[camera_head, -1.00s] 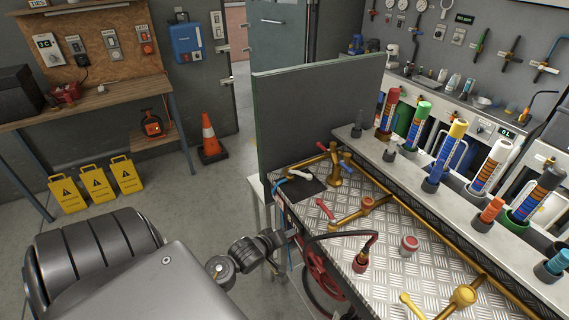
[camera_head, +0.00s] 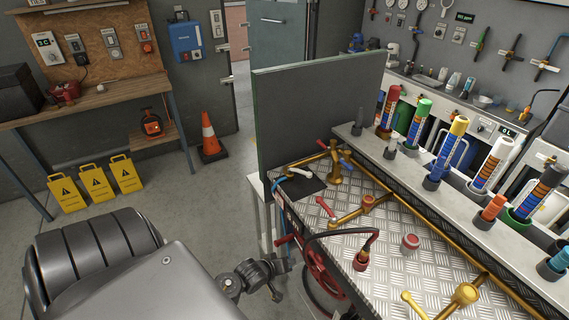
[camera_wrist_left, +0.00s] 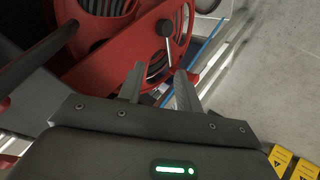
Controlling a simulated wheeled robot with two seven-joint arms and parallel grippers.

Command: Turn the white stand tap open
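My left gripper (camera_head: 281,279) hangs in front of the bench's near left edge, beside the red hose reel (camera_head: 318,271). In the left wrist view the gripper (camera_wrist_left: 160,88) is open and empty, its two fingers apart in front of the red reel (camera_wrist_left: 100,50). A thin metal lever with a black knob (camera_wrist_left: 165,28) shows beyond the fingertips. A white curved fitting (camera_head: 299,173) lies on a dark mat on the bench; I cannot tell whether it is part of the white stand tap. Brass pipes (camera_head: 346,216) carry red and blue levers. My right gripper is out of view.
The checker-plate bench (camera_head: 395,265) has a grey upright panel (camera_head: 310,115) at its far left. Colored cylinders, including a white one (camera_head: 492,165), stand on the shelf behind. Yellow signs (camera_head: 97,184) and an orange cone (camera_head: 209,138) stand on the floor to the left.

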